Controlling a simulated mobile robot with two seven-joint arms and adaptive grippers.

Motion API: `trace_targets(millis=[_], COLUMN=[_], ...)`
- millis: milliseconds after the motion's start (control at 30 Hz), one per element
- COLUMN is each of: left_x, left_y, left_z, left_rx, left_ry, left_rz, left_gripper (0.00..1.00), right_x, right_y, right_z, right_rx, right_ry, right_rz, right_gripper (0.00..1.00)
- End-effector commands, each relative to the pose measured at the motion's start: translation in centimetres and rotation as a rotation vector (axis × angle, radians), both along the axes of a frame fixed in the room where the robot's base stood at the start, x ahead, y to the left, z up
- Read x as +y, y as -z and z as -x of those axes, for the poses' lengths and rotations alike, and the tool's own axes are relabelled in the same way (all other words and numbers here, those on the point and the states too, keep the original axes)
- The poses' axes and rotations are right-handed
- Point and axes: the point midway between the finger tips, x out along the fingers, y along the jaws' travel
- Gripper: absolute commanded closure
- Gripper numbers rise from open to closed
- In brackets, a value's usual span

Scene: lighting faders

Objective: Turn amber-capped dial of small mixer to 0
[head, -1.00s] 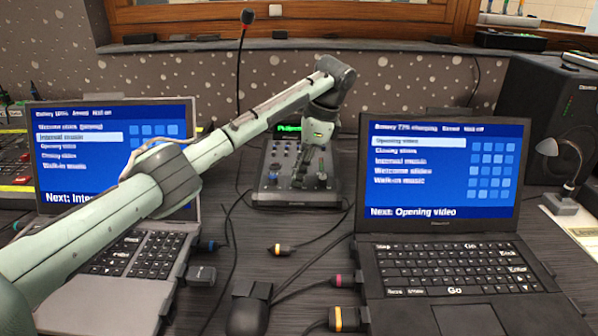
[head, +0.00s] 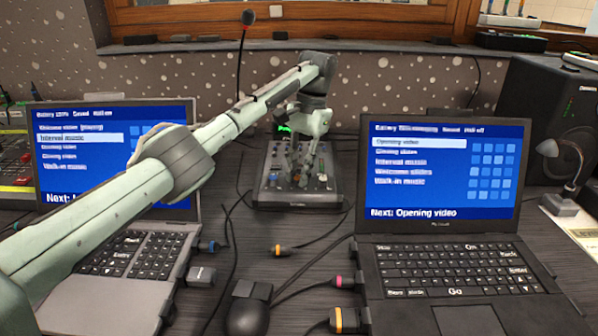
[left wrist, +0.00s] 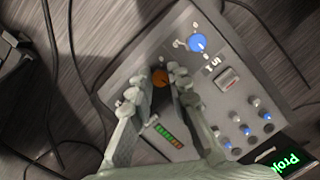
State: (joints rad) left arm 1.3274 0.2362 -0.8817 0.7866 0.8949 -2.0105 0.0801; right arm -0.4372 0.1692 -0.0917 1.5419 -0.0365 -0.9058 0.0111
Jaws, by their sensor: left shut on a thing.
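The small mixer (head: 327,192) lies on the desk between two laptops. It fills the middle of the left wrist view (left wrist: 205,95). Its amber-capped dial (left wrist: 159,77) shows there between my left fingertips; in the head view my fingers hide it. My left gripper (head: 300,180) points down onto the mixer, and it also shows in the left wrist view (left wrist: 156,83). It is shut on the amber-capped dial. I cannot read the dial's setting. My right gripper is not in view.
A large blue-capped dial (left wrist: 199,42), a fader (left wrist: 226,77) and several small knobs sit close by on the mixer. Laptops stand left (head: 150,250) and right (head: 450,265). A microphone (head: 247,18) rises behind. Cables and a mouse (head: 247,315) lie in front.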

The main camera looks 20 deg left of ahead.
Motion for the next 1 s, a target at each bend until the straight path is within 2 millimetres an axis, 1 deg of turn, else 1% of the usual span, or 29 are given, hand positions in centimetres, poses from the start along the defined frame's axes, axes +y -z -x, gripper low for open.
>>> trace_targets(millis=[267,700,1000], left_x=[0.08,0.27,0.35], left_y=[-0.03,-0.02,-0.01], left_z=[-0.05,-0.04,0.01], left_rx=[-0.009,-0.023,-0.032], left_ry=[-0.260,-0.674,-0.958], left_rz=[0.031,0.074,0.104], left_gripper=[1.00,1.00,1.00], right_x=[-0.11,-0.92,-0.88], right_y=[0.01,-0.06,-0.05], right_z=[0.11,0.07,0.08], right_rx=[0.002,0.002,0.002], right_ry=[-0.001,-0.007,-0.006], right_rz=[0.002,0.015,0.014], right_gripper=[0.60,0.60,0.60])
